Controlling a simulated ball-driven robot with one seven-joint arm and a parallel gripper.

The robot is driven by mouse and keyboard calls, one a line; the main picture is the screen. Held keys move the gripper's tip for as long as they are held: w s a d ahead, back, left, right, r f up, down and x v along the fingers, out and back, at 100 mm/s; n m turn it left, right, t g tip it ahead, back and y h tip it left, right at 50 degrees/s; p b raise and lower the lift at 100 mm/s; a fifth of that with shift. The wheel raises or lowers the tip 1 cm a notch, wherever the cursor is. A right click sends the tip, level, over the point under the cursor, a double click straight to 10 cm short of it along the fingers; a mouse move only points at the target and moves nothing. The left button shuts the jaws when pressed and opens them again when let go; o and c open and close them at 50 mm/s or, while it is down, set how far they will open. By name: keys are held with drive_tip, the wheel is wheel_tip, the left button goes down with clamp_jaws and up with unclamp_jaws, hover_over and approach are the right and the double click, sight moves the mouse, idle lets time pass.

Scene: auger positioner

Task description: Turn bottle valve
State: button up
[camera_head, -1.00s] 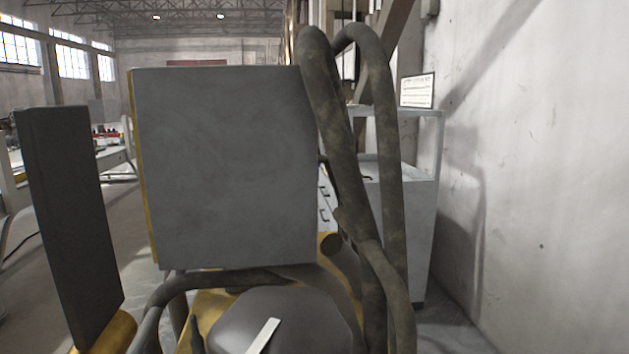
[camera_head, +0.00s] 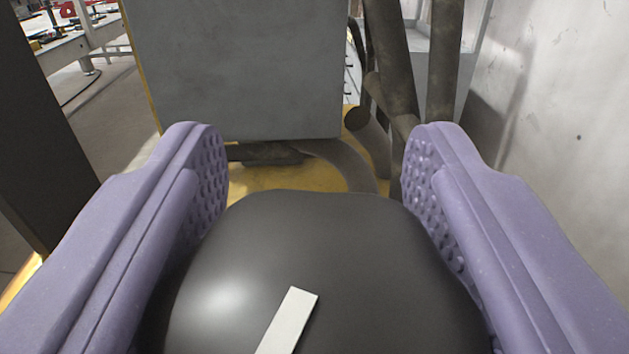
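The bottle valve (camera_head: 335,240) is a large dark rounded knob with a white stripe (camera_head: 287,320), low in the middle of the view. The stripe leans to the right at its far end. My gripper (camera_head: 315,150) has two purple fingers with dimpled inner pads, spread wide. One finger is on each side of the valve, and their tips reach past its far edge in the picture. I cannot tell whether the pads touch the valve. The lower part of the valve is cut off by the frame.
A large grey panel (camera_head: 235,70) stands just beyond the valve, with thick dark hoses (camera_head: 395,60) to its right. Yellow machine parts (camera_head: 275,182) lie beneath. A dark panel (camera_head: 50,140) is at left and a pale wall (camera_head: 560,130) at right.

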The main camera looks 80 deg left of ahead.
drive_tip(key=shift+f+g+b, duration=0.1)
drive_tip(key=shift+g+b, duration=0.3)
drive_tip(key=shift+b, duration=0.05)
drive_tip(key=shift+f+n+g+b, duration=0.1)
drive_tip(key=shift+n+g+b, duration=0.6)
drive_tip(key=shift+n+g, duration=0.15)
drive_tip(key=g, duration=0.1)
drive_tip(key=n+g+b, duration=0.1)
drive_tip(key=n+g, duration=0.1)
drive_tip(key=g, duration=0.1)
drive_tip(key=shift+s, duration=0.25)
drive_tip(key=n+g+h, duration=0.1)
drive_tip(key=g, duration=0.1)
drive_tip(key=n+g+h, duration=0.1)
drive_tip(key=n+g, duration=0.2)
drive_tip(key=g, duration=0.1)
drive_tip(key=shift+s+d+r+n+h, duration=0.1)
drive_tip(key=shift+s+r+n+h, duration=0.2)
drive_tip(key=shift+r+h, duration=0.1)
drive_tip(key=shift+s+d+f+n+g+h+p, duration=0.1)
drive_tip(key=shift+n+g+h+p, duration=0.25)
drive_tip(key=shift+n+g+h, duration=0.4)
drive_tip(key=shift+s+d+f+n+g+h+p, duration=0.1)
drive_tip(key=shift+n+g+h+p, duration=0.35)
drive_tip(key=shift+g, duration=0.35)
drive_tip(key=shift+n, duration=0.25)
drive_tip(key=o, duration=1)
